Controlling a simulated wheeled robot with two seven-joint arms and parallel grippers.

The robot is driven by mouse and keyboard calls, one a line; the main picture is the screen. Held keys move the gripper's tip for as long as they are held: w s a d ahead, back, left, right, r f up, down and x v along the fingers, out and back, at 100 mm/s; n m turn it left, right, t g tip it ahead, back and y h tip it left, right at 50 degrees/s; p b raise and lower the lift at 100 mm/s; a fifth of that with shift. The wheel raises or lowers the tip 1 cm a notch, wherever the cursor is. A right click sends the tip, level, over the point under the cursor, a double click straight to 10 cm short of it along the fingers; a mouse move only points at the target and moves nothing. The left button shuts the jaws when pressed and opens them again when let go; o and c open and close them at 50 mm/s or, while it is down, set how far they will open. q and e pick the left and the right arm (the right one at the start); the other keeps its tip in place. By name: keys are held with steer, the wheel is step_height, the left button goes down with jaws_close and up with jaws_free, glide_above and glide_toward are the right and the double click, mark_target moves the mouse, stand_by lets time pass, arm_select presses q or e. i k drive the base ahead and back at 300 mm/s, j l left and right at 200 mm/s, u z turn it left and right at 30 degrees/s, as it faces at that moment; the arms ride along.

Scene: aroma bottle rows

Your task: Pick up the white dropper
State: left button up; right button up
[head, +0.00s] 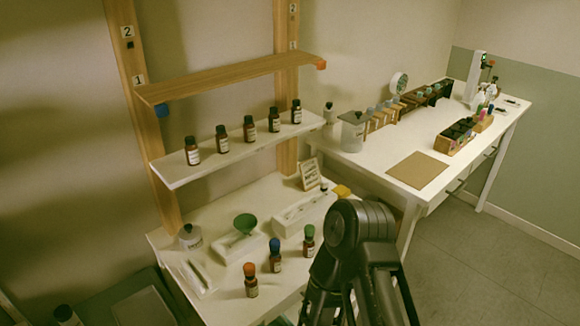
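A white rectangular holder (304,214) stands on the lower white bench, with a slim pale item (300,209) lying along its top. This could be the white dropper, but it is too small to be sure. Thin white pieces also lie in a shallow white tray (196,276) at the bench's left end, and I cannot tell what they are. A dark jointed part of my arm rises at the bottom centre, to the right of the holder. No fingertips of either gripper show.
Capped bottles (275,255) stand along the bench front, near a green funnel (245,223) on a white block. A shelf (215,168) above carries a row of brown bottles. A table (400,172) at right holds racks, jars and a brown mat (417,170).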

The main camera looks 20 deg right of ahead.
mark_target(324, 184)
steer(key=z, duration=1.2)
steer(key=i+l+z, duration=0.1)
steer(key=i+l, duration=1.3)
steer(key=l, duration=0.15)
